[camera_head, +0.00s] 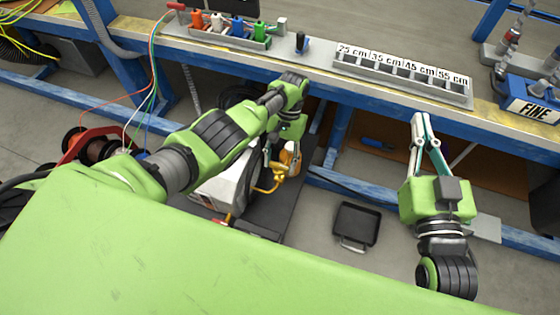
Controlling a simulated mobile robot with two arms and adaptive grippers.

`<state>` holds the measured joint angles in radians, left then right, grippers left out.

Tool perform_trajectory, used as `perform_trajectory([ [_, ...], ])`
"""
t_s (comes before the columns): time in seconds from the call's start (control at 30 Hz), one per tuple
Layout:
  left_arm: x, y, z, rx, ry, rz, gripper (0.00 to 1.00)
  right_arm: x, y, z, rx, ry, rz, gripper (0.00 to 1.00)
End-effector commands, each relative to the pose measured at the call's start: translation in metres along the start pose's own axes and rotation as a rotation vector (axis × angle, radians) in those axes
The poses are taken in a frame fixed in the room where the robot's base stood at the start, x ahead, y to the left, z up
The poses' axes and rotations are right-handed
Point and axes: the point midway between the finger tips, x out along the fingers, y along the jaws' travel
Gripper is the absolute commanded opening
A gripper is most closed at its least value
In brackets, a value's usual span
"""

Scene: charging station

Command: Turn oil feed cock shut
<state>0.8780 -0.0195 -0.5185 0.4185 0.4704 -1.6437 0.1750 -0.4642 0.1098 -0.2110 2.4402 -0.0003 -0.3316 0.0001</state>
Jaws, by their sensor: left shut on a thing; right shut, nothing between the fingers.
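A white and dark machine (228,190) stands on a dark base below the bench. Yellow piping (274,182) and an orange-yellow part (291,157) show at its right side. My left arm reaches across the machine from the left. My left gripper (286,142) points down beside the yellow parts and is shut at the oil feed cock. Its fingertips and most of the cock are hidden by my wrist and arm. My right gripper (418,122) is shut and empty, well to the right, with its fingers pointing toward the bench edge.
The bench (330,88) runs across the top, with a connector tray, a labelled slotted tray (400,84) and a blue box marked FINE (530,98). A black pan (356,225) lies on the floor. Cable reels (95,148) and loose wires are at left.

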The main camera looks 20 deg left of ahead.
Motion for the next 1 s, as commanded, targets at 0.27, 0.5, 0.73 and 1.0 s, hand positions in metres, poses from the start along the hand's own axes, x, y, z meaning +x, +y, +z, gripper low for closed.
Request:
perform_trajectory([
  [0.27, 0.0, 0.001, 0.0, 0.004, 0.0, 0.0, 0.64, 0.0, 0.0, 0.0, 0.001, 0.001, 0.0, 0.0],
  [0.5, 0.0, 0.0, 0.0, 0.002, 0.0, 0.0, 0.64, 0.0, 0.0, 0.0, 0.001, 0.0, 0.0, 0.0],
  [0.73, -0.013, 0.001, -0.001, 0.002, 0.004, 0.001, 0.64, 0.0, 0.001, 0.002, 0.0, -0.005, 0.001, 0.0],
  [1.0, -0.068, 0.001, -0.001, 0.002, 0.005, 0.001, 0.64, 0.0, 0.0, 0.001, 0.0, -0.003, 0.0, 0.0],
])
